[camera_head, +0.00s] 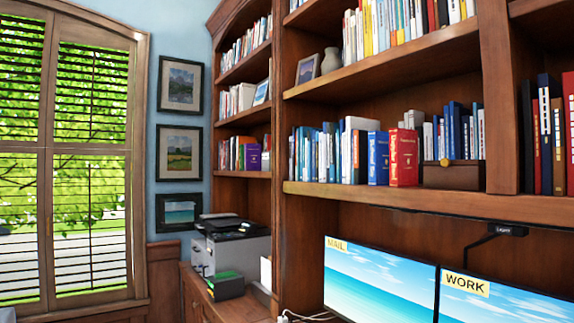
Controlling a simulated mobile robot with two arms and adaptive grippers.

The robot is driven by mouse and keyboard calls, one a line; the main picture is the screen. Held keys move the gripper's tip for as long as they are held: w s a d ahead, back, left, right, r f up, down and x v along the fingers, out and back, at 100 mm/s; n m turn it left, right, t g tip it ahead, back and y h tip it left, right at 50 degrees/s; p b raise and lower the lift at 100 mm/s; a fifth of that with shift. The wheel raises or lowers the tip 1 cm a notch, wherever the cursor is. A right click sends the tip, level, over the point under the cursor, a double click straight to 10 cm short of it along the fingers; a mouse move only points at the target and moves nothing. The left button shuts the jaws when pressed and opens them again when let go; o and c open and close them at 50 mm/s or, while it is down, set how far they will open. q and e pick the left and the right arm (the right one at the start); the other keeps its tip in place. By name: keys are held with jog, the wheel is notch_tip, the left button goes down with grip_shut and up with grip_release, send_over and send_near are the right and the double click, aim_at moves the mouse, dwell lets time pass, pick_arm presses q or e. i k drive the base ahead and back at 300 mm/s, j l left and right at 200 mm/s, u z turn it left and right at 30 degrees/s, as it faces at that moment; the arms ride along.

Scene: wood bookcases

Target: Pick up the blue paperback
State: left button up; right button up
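Several blue books stand upright on the middle shelf of the wood bookcase. A thick blue book (378,158) stands left of a thick red book (404,157). More blue spines (455,131) stand further right, behind a brown box. Thin blue and white spines (318,153) stand at the shelf's left part. I cannot tell which of these is the blue paperback. Neither of my grippers shows in this view.
Two monitors, labelled MAIL (375,283) and WORK (500,297), stand below the book shelf (430,200). A brown box (453,175) sits on that shelf. A printer (232,246) stands on a low cabinet at the left. A shuttered window (90,160) is far left.

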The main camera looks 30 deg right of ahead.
aim_at(378, 141)
jog(key=i+j+z, duration=0.15)
jog(key=i, duration=0.25)
jog(key=i+z, duration=0.15)
jog(key=i, duration=0.3)
jog(key=i+j+z, duration=0.15)
jog(key=i, duration=0.25)
jog(key=i+j+z, duration=0.15)
jog(key=i+j, duration=0.15)
jog(key=i, duration=0.1)
